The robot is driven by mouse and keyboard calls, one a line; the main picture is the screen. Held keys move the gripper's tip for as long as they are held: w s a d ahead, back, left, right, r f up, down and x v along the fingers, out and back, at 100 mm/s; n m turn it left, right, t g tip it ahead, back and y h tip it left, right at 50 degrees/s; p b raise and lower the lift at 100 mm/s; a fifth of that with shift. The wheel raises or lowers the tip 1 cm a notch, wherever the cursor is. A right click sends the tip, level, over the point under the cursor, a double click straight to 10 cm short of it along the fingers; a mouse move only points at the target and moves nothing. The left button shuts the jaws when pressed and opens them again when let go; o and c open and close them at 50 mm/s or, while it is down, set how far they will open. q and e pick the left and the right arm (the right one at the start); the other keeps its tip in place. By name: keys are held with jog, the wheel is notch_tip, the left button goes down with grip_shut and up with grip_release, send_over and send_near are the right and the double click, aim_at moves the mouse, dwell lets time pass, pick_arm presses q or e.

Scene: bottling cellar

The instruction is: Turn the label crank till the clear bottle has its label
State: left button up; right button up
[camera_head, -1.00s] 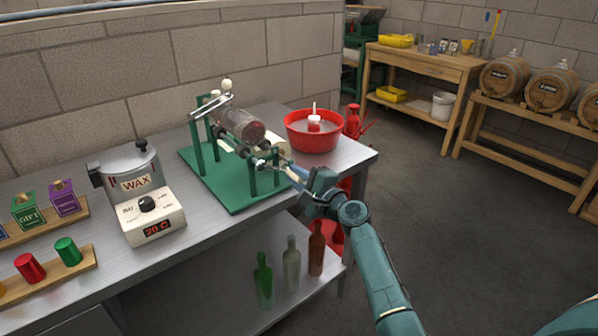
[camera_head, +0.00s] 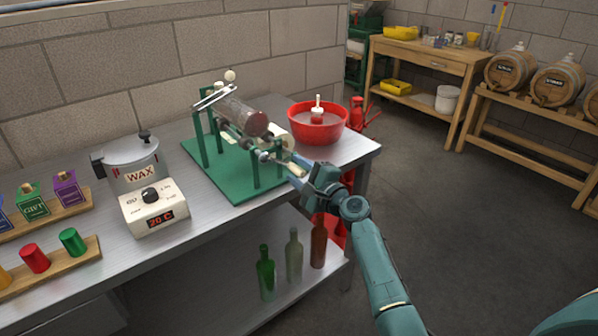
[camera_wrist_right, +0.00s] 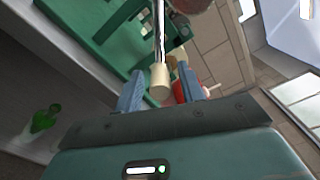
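The clear bottle (camera_head: 240,117) lies on its side on the green labelling stand (camera_head: 238,187), with its reddish-brown end towards me. I see no label on its visible side. A cream label roll (camera_head: 280,137) sits beside it. The crank is at the stand's front right, and its cream knob (camera_wrist_right: 160,77) shows in the right wrist view. My right gripper (camera_head: 301,170) is at the crank, with its blue fingers apart on either side of the knob and gaps seeming to show. The fingers partly hide the crank in the head view. My left gripper is out of view.
A red bowl (camera_head: 318,124) stands behind the gripper at the table's right end. A wax pot (camera_head: 134,167) with a heater (camera_head: 154,207) stands left of the stand. Several bottles stand on the shelf below. The floor to the right is clear.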

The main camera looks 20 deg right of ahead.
jog(key=v, duration=1.3)
jog(key=shift+s, duration=0.1)
